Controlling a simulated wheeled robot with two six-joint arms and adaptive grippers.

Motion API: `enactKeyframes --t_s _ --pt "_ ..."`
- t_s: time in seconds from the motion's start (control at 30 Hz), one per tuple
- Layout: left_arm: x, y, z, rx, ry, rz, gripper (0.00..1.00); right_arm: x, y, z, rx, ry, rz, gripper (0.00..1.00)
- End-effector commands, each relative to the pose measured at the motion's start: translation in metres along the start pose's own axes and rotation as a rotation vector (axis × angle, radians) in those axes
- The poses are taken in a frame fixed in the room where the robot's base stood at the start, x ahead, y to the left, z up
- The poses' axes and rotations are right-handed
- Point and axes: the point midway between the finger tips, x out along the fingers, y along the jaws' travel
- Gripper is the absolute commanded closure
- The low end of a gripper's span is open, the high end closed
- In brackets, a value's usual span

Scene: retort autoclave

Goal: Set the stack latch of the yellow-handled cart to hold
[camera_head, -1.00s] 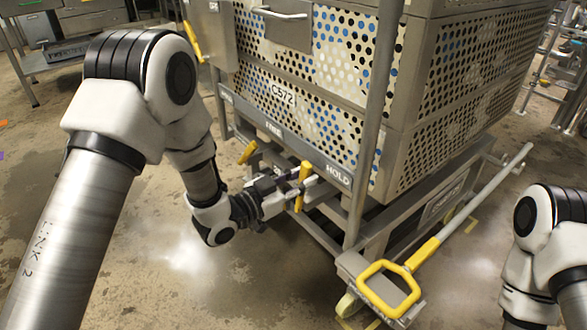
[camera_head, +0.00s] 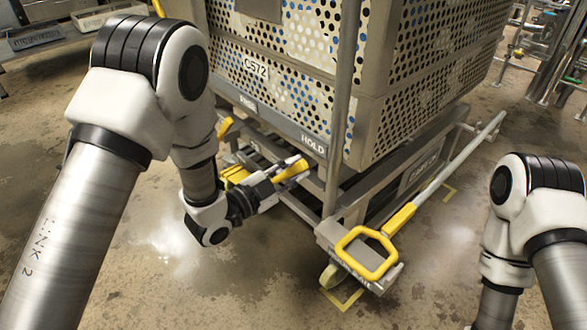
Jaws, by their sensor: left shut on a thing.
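The yellow-handled cart carries a perforated metal crate stack (camera_head: 285,100) marked C572. Its yellow loop handle (camera_head: 367,253) is on a long bar at the front right corner. A grey label strip (camera_head: 280,125) along the stack's lower edge reads FREE at its left and HOLD at its right. My left gripper (camera_head: 284,178) is shut on a yellow latch lever (camera_head: 293,168), just below the HOLD end. The lever lies tilted, and the fingers partly hide it. My right arm shows at the right edge, but its gripper is out of view.
Another yellow piece (camera_head: 225,127) sits below the FREE end, and a yellow part (camera_head: 236,174) shows behind my left wrist. A grey upright post (camera_head: 343,110) stands right of the lever. The concrete floor (camera_head: 150,270) in front is clear.

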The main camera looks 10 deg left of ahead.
Motion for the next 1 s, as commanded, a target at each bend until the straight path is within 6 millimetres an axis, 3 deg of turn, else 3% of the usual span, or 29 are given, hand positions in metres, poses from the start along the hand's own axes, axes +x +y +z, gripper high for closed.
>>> enactKeyframes --t_s 0.27,0.3,0.37,0.77,0.87,1.0 --pt "-0.001 0.003 0.001 0.002 -0.003 0.008 1.00 0.000 0.000 0.000 0.000 0.000 0.000 1.00" --pt "-0.001 0.003 0.001 0.002 -0.003 0.008 0.73 0.000 0.000 0.000 0.000 0.000 0.000 1.00" --pt "-0.001 0.003 0.001 0.002 -0.003 0.008 0.51 0.001 0.000 0.000 0.000 0.000 0.000 1.00" --pt "-0.007 0.001 0.001 0.000 -0.004 0.003 0.50 0.000 0.000 0.000 0.000 0.000 0.000 1.00" --pt "-0.025 0.001 0.001 -0.003 -0.005 0.002 0.50 0.000 0.000 0.000 0.000 0.000 0.000 1.00" --pt "-0.062 0.000 0.002 -0.007 -0.007 -0.001 0.50 0.000 0.000 0.000 0.000 0.000 0.000 1.00"
